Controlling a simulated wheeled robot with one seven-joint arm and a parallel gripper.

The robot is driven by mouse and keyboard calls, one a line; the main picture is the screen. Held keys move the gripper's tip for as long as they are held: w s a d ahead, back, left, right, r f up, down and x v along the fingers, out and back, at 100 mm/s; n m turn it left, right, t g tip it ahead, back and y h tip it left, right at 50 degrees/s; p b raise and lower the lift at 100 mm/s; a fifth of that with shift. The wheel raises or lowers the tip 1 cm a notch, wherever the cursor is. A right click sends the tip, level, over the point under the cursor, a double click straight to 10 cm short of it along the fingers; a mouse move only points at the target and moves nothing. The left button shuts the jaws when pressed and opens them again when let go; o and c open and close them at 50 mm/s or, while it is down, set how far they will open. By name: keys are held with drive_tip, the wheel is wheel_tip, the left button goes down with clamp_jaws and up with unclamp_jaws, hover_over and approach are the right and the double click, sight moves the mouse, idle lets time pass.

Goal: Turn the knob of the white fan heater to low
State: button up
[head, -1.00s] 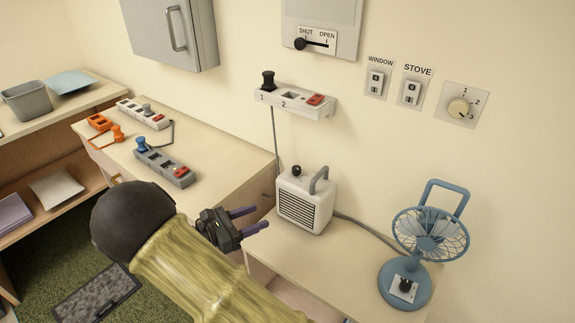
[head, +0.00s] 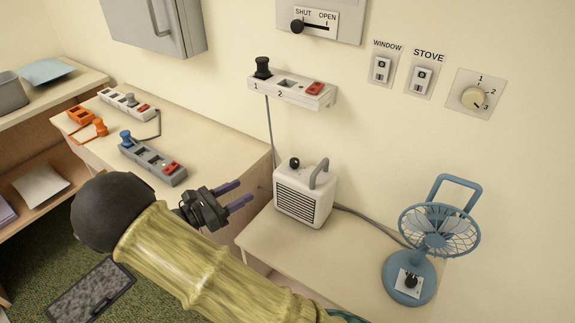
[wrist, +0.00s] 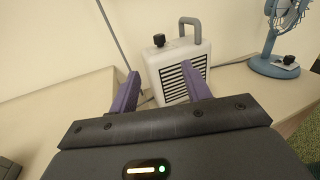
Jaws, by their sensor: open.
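The white fan heater (head: 304,195) stands upright on the low table, with a dark slatted grille at its front and a grey handle on top. Its black knob (head: 294,162) sits on the top; its setting is too small to read. In the wrist view the heater (wrist: 178,66) is ahead of my fingers, with the knob (wrist: 159,40) above and beyond them. My gripper (head: 240,193) is open and empty, to the left of the heater and apart from it. Its two purple fingers point toward the heater, and in the wrist view the right fingertip overlaps the grille.
A blue fan (head: 437,235) stands right of the heater. A wall power strip (head: 290,91) with a black plug hangs above. A grey power strip (head: 153,164) lies on the left counter (head: 215,150).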

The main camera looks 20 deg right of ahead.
sight(291, 164)
drive_tip(key=x, duration=1.6)
drive_tip(key=shift+w, duration=0.15)
drive_tip(key=shift+w+d+f, duration=0.1)
drive_tip(key=shift+w+d, duration=0.1)
drive_tip(key=shift+d, duration=0.1)
drive_tip(key=shift+s, duration=0.2)
drive_tip(key=shift+d, duration=0.1)
drive_tip(key=c, duration=1)
